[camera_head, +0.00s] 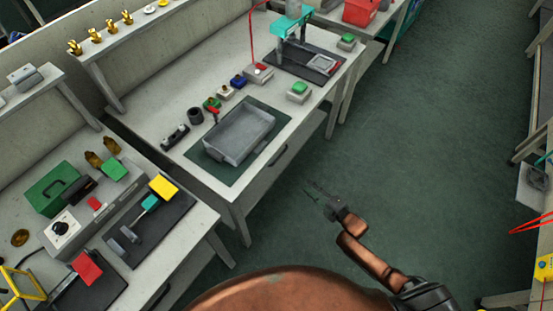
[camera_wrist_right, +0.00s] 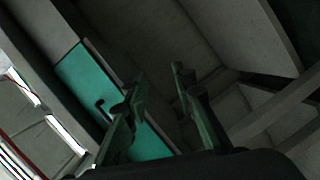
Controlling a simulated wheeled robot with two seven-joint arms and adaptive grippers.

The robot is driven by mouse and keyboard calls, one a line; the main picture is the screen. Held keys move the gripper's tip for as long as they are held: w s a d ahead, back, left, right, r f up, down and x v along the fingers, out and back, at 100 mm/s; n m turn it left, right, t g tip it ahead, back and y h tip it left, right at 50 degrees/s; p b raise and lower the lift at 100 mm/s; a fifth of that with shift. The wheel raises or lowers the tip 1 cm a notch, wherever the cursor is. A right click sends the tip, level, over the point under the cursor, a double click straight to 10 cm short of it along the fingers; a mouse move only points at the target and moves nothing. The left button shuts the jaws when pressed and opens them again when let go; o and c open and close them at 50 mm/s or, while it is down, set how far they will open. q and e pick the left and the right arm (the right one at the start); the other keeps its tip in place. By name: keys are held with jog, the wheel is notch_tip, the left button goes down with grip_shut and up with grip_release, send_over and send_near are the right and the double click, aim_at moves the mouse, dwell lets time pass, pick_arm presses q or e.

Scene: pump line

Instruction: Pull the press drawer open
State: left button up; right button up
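A teal drawer front (camera_wrist_right: 85,85) with a dark bar handle (camera_wrist_right: 106,108) shows under a bench in the right wrist view. It looks closed. In the head view, a dark handle (camera_head: 278,155) shows below the middle bench's front edge; the drawer face is mostly hidden from above. My right gripper (camera_head: 314,188) is in front of that bench, over the floor, apart from the handle. In the right wrist view its fingers (camera_wrist_right: 158,105) are spread with nothing between them. The left finger overlaps the teal front in the picture. My left gripper is not in view.
The middle bench (camera_head: 205,172) holds a grey tray (camera_head: 262,118) on a dark mat and a teal press (camera_head: 290,24) at its far end. Another bench with tools stands at left. The green floor (camera_head: 410,140) to the right is clear.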

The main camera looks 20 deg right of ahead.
aim_at(279, 157)
jog(key=w+a+r+n+t+y+b, duration=0.1)
jog(key=w+a+r+n+y, duration=0.2)
jog(key=r, duration=0.4)
jog(key=w+a+r+n+y+b, duration=0.1)
jog(key=a+r+n+y, duration=0.25)
jog(key=r, duration=0.35)
jog(key=shift+n+h, duration=0.35)
jog(key=x, duration=0.4)
jog(key=b+x, duration=0.1)
jog(key=x, duration=0.2)
jog(key=shift+w+a+r, duration=0.1)
jog(key=shift+a+r, duration=0.1)
jog(key=shift+a, duration=0.3)
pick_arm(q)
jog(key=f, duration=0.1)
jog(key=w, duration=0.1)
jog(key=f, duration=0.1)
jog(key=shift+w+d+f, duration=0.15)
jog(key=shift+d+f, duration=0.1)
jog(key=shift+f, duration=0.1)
pick_arm(e)
jog(key=shift+c, duration=0.2)
grip_shut()
